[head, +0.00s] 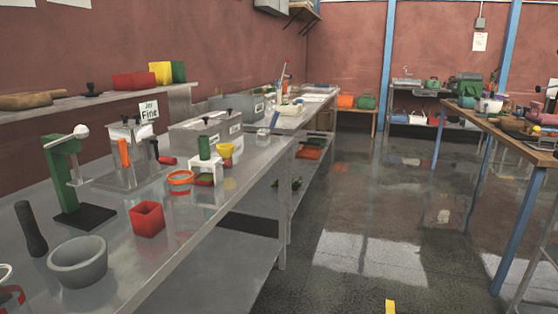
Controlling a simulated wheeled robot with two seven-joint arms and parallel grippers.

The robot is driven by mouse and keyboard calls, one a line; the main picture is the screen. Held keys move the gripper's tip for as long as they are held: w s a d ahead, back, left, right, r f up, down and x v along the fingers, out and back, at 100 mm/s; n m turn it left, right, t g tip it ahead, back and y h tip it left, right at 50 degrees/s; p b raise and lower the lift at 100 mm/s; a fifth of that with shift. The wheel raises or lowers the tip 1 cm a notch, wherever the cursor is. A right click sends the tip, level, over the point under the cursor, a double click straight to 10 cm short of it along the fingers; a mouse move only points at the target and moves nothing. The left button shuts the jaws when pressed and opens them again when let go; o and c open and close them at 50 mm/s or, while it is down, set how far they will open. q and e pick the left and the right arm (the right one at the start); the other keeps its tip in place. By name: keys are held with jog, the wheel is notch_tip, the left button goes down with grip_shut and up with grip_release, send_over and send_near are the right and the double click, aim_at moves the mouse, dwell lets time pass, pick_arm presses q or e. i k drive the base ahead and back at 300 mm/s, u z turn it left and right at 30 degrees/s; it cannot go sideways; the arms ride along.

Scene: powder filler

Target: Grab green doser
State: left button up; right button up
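No gripper shows in the head view. Two green things stand on the long metal bench (115,265) at the left, and I cannot tell for certain which is the doser. A small dark green cylinder (204,148) stands upright on a small white stand (206,166), beside a yellow funnel-like piece (226,151). Nearer, a tall green column (66,178) with a white knob rises from a black base plate.
A grey mortar bowl (78,262), a dark pestle (31,229), a red square cup (147,218) and an orange ring (181,177) stand on the bench. Metal bins (130,155) line its back. The floor (375,235) right of the bench is clear, up to a wooden-topped table (500,133).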

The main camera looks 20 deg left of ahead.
aim_at(203, 159)
jog(key=z, duration=0.5)
jog(key=i, duration=2)
jog(key=u, duration=2.75)
